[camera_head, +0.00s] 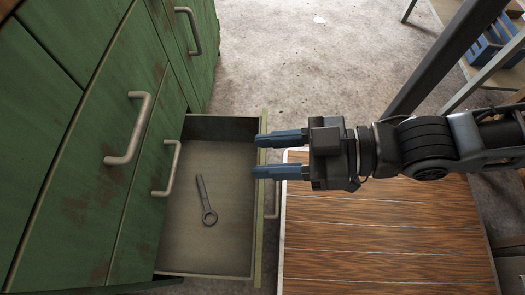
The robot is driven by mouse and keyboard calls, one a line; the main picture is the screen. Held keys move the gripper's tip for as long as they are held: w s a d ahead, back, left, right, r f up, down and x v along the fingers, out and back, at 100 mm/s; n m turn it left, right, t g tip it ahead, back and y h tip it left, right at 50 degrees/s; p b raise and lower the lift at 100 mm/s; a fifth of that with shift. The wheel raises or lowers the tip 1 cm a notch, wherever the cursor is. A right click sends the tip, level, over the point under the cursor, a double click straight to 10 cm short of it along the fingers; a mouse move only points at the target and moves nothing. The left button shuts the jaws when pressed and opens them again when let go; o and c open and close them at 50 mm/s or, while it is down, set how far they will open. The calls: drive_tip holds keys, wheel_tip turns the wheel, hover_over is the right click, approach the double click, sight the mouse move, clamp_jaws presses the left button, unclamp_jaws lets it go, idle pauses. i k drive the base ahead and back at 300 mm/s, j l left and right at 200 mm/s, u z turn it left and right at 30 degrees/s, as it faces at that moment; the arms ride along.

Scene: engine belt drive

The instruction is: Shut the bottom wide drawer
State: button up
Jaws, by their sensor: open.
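The bottom wide drawer (176,256) stands pulled out from the green cabinet (98,75), with its grey inside in view. A dark ring-ended wrench (205,201) lies on the drawer floor. My gripper (256,156) is open and empty, pointing left. Its fingertips overlap the drawer's front edge in the picture; I cannot tell whether they touch it or are above it.
Other cabinet drawers with bar handles (130,128) are shut above. A wooden-topped surface (385,235) lies right of the drawer, under my arm. A dark metal post (445,55) and a blue crate (492,42) stand at upper right. The concrete floor (300,70) behind is clear.

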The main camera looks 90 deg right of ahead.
sight(222, 149)
drive_tip(key=i+l, duration=0.1)
drive_tip(key=l, duration=2.65)
drive_tip(key=l+u, duration=0.75)
drive_tip(key=k+l+u, duration=0.1)
drive_tip(key=l+u, duration=0.25)
drive_tip(key=u, duration=0.95)
drive_tip(key=i+j+z, duration=0.1)
drive_tip(key=i+j, duration=0.45)
